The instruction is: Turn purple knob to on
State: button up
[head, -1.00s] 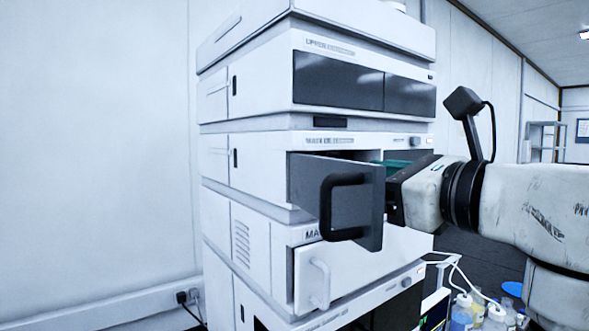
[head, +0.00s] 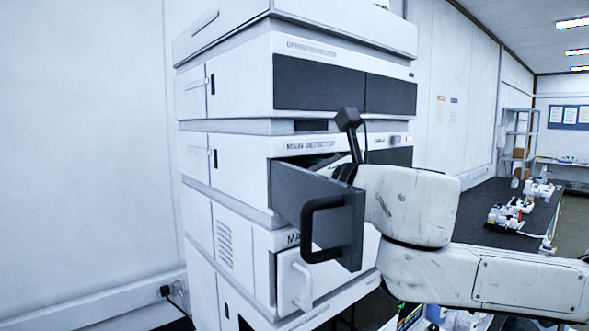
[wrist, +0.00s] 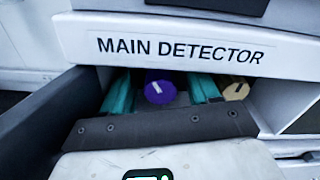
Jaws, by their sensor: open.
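The purple knob (wrist: 160,90) shows in the wrist view, inside the opened front of the unit labelled MAIN DETECTOR (wrist: 180,48). Its white mark is tilted. My gripper (wrist: 161,77) is open, with one teal finger on each side of the knob. I cannot tell whether either finger touches it. In the head view the detector unit (head: 240,170) is in the middle of the stack, and its dark front panel with a black handle (head: 308,235) stands open. The arm hides the knob there, and the fingers are mostly hidden behind the panel.
A yellow knob (wrist: 237,90) sits right of the purple one, just beyond the right finger. The dark panel wall (wrist: 40,125) is close on the left. A lower door has a white handle (head: 297,285). A black bench (head: 490,205) with labware runs along the right.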

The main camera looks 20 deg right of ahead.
jog(key=c, duration=1)
jog(key=shift+m, duration=0.4)
jog(key=m+b, duration=0.1)
jog(key=m, duration=0.2)
jog(key=shift+m+b, duration=0.3)
jog(key=shift+d+m+b, duration=0.15)
jog(key=shift+m+b, duration=0.45)
jog(key=shift+m, duration=1.6)
jog(key=shift+r, duration=0.1)
